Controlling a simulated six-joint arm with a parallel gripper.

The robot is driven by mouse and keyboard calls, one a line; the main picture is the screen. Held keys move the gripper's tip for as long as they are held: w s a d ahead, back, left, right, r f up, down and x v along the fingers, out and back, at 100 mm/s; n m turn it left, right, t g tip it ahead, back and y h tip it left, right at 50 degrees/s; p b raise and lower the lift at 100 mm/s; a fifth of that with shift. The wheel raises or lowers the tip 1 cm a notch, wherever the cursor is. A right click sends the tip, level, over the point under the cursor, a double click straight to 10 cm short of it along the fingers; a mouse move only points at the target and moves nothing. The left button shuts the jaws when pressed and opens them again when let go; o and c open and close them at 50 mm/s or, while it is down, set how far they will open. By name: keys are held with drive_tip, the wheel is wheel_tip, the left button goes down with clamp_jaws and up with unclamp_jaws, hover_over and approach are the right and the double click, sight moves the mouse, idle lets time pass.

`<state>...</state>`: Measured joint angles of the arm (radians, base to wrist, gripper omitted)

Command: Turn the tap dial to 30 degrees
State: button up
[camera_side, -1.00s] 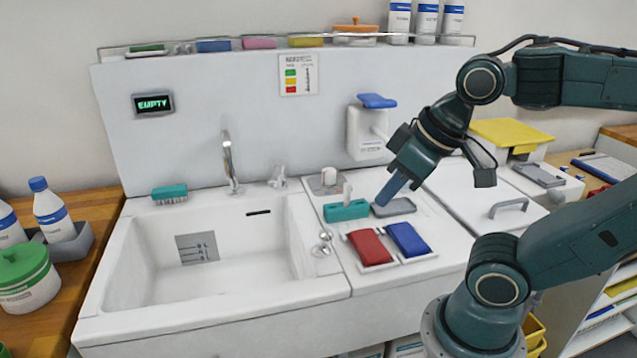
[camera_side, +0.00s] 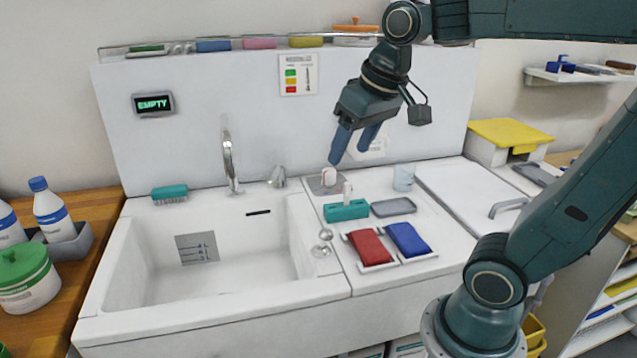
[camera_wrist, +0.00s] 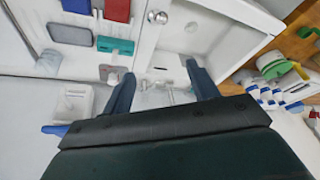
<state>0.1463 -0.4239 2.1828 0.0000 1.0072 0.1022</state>
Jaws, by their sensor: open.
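A small metal tap control (camera_side: 277,177) stands on the sink's back ledge, right of the curved spout (camera_side: 229,160). A pale round knob (camera_side: 330,179) sits on a grey plate farther right. I cannot tell which is the dial, and no angle marks are readable. My gripper (camera_side: 350,150) is open and empty, pointing down above and slightly right of the pale knob, apart from the counter. In the wrist view, my gripper (camera_wrist: 162,85) has its fingers spread, with metal tap parts (camera_wrist: 168,96) showing between them, partly hidden by the gripper body.
The wide sink basin (camera_side: 200,250) lies left. Right of it are a teal holder (camera_side: 346,210), grey tray (camera_side: 393,207), red pad (camera_side: 369,246), blue pad (camera_side: 408,239) and clear cup (camera_side: 403,177). A display (camera_side: 153,103) reads EMPTY. A temperature chart (camera_side: 298,75) hangs behind.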

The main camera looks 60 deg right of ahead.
drive_tip(key=w+d+r+m+g, duration=0.1)
drive_tip(key=w+d+m, duration=0.1)
drive_tip(key=w+d, duration=0.4)
drive_tip(key=m+g, duration=0.3)
drive_tip(key=m, duration=0.4)
hover_over(329, 170)
wheel_tip(329, 170, down, 10)
drive_tip(key=shift+y, duration=0.3)
wheel_tip(329, 170, down, 14)
drive_tip(key=shift+r, duration=0.15)
drive_tip(key=c, duration=1)
